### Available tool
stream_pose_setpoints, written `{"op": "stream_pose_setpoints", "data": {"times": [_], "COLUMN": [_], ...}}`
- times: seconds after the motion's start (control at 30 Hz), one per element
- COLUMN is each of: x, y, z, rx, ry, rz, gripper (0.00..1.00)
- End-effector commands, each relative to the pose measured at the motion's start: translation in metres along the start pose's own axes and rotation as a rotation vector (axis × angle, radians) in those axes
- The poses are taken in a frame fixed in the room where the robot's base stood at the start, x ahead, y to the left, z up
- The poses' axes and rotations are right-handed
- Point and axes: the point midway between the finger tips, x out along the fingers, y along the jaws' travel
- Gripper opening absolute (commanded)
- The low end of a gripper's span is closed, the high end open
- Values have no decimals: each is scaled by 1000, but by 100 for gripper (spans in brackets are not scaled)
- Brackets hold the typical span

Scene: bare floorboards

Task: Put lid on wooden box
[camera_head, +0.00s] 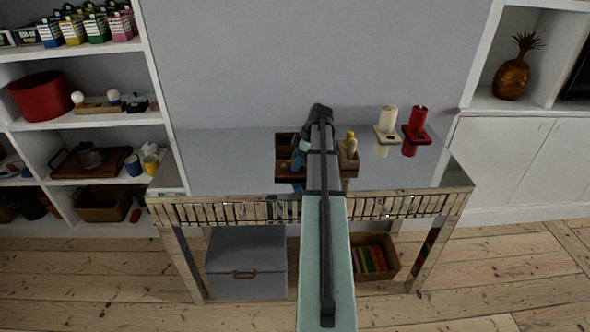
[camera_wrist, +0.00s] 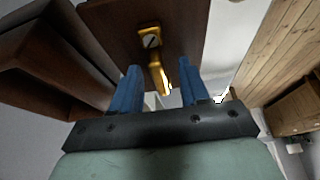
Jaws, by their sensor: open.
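A dark wooden box (camera_head: 285,143) stands open on the mirrored table, and it shows at the left of the wrist view (camera_wrist: 45,65). A dark brown flat lid (camera_wrist: 185,30) with a gold handle (camera_wrist: 155,62) lies beside the box. In the head view the lid (camera_head: 289,173) appears just in front of the box, partly hidden by my arm. My gripper (camera_wrist: 158,80) is open, its two blue fingers on either side of the gold handle with gaps to it. In the head view my gripper (camera_head: 299,160) is partly covered by my arm.
A lighter wooden box (camera_head: 352,163) with bottle-like items stands close to the right of my arm. A cream candle holder (camera_head: 388,124) and a red candle holder (camera_head: 417,124) stand further right. The left part of the table (camera_head: 220,160) is clear.

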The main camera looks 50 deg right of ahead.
Motion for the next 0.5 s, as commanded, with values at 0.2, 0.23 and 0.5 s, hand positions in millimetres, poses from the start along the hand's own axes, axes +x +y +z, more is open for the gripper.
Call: {"op": "stream_pose_setpoints", "data": {"times": [0.2, 0.23, 0.5], "x": [0, 0, 0], "y": [0, 0, 0], "z": [0, 0, 0], "rx": [0, 0, 0], "ry": [0, 0, 0], "rz": [0, 0, 0], "gripper": [26, 24, 0]}}
